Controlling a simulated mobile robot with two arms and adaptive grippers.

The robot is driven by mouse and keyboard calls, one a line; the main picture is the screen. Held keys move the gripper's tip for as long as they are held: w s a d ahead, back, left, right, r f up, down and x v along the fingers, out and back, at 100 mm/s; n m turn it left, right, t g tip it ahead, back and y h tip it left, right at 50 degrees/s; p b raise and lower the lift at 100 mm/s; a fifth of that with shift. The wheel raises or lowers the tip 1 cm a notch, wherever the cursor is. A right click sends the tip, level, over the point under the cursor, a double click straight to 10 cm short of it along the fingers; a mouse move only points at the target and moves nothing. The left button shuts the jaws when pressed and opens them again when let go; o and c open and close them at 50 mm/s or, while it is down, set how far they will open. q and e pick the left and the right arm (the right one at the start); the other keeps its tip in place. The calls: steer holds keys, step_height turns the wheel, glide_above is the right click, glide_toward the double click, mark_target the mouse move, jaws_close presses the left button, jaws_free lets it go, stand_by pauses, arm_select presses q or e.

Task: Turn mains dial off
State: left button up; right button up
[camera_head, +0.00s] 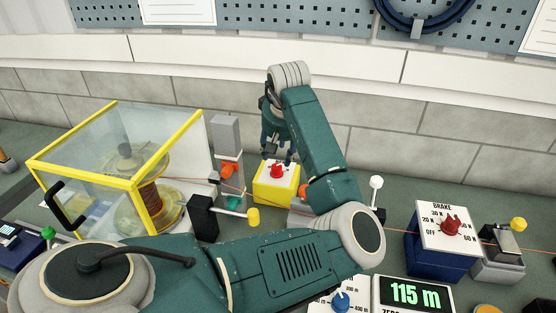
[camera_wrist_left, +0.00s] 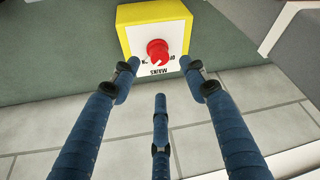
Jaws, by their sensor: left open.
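The mains dial (camera_head: 277,171) is a red knob on the white face of a yellow box (camera_head: 264,190) on the bench, in the middle of the head view. In the left wrist view the red dial (camera_wrist_left: 158,52) shows at the top centre, on the yellow box (camera_wrist_left: 128,14) with the upside-down word MAINS by it. My left gripper (camera_head: 277,155) is just above and behind the dial, pointing down. Its blue fingers (camera_wrist_left: 160,75) are spread apart and empty, and the dial shows beyond the gap between them. Contact with the dial cannot be told. My right gripper is not in view.
A yellow-framed clear guard (camera_head: 85,185) covers a spool to the left. A grey post with an orange part (camera_head: 229,168) stands close left of the box. The brake box (camera_head: 440,262) and a length display (camera_head: 413,293) are to the right. A wall (camera_head: 420,100) rises behind.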

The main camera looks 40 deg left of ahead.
mark_target(276, 165)
arm_select(q)
steer(key=p+x, duration=0.1)
steer(key=x, duration=0.5)
steer(key=shift+w+a+f, duration=0.1)
steer(key=shift+a+f, duration=0.05)
steer(key=shift+f, duration=0.05)
steer(key=shift+w+a+f, duration=0.2)
steer(key=shift+f, duration=0.45)
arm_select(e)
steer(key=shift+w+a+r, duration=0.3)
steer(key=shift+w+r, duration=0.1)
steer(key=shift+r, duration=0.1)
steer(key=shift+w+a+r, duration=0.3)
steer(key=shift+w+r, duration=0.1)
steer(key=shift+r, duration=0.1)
arm_select(q)
steer(key=c, duration=1)
steer(key=shift+c, duration=0.4)
steer(key=shift+p, duration=0.4)
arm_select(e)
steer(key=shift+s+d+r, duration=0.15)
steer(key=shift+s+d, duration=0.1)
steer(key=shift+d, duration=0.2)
arm_select(q)
steer(key=shift+r, duration=0.2)
